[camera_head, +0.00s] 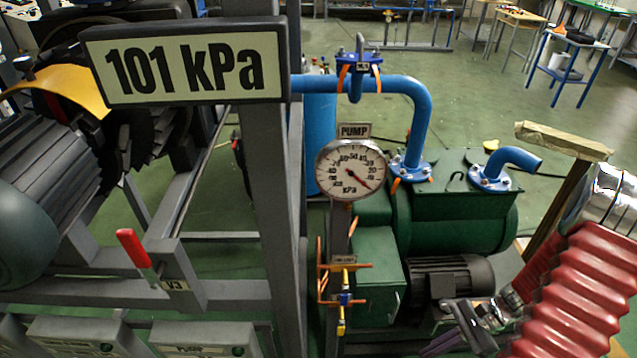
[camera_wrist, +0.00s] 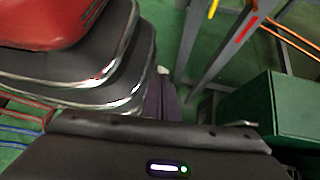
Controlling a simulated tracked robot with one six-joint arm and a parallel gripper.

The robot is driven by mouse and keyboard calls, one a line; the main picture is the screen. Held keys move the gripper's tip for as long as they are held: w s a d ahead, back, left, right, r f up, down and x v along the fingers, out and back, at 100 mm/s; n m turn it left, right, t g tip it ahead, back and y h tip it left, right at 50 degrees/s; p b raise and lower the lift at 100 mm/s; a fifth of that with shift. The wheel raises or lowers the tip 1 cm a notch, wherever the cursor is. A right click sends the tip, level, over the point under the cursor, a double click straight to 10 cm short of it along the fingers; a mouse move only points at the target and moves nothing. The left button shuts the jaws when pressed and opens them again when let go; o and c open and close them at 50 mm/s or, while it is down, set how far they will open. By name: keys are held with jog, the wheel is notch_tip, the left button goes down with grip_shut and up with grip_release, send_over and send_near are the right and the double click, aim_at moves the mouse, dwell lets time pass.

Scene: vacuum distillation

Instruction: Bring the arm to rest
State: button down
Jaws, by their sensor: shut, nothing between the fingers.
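My arm, in its ribbed red sleeve, comes in at the lower right of the head view. Its end is low there, in front of the green pump (camera_head: 455,215) and the black motor (camera_head: 452,277). In the wrist view, my gripper (camera_wrist: 161,97) shows as two dark purple fingers close together, shut and empty. They are partly hidden behind the black housing at the bottom. No held object shows in either view.
A grey frame (camera_head: 268,180) carries a "101 kPa" display (camera_head: 188,65) and a red-handled valve marked V3 (camera_head: 134,250). A round pressure gauge (camera_head: 351,169) stands by blue pipes (camera_head: 418,110). A green box (camera_wrist: 275,110) shows at right in the wrist view. Open green floor lies behind.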

jog(key=w+a+r+n+t+h, duration=0.15)
jog(key=r+n+h, duration=0.35)
jog(key=r, duration=0.5)
jog(key=a+r+n+h, duration=0.25)
jog(key=r+n, duration=0.45)
jog(key=r, duration=0.4)
jog(key=s+a+r+n+t+h, duration=0.1)
jog(key=a+r+n+t, duration=0.1)
jog(key=a+r, duration=0.3)
jog(key=s+a+r+n+t+h, duration=0.1)
jog(key=a+r+n+t, duration=0.2)
jog(key=r, duration=0.7)
jog(key=shift+s+a+r+t, duration=0.15)
jog(key=shift+s+a+t, duration=0.25)
jog(key=shift+a, duration=0.75)
jog(key=shift+w, duration=0.1)
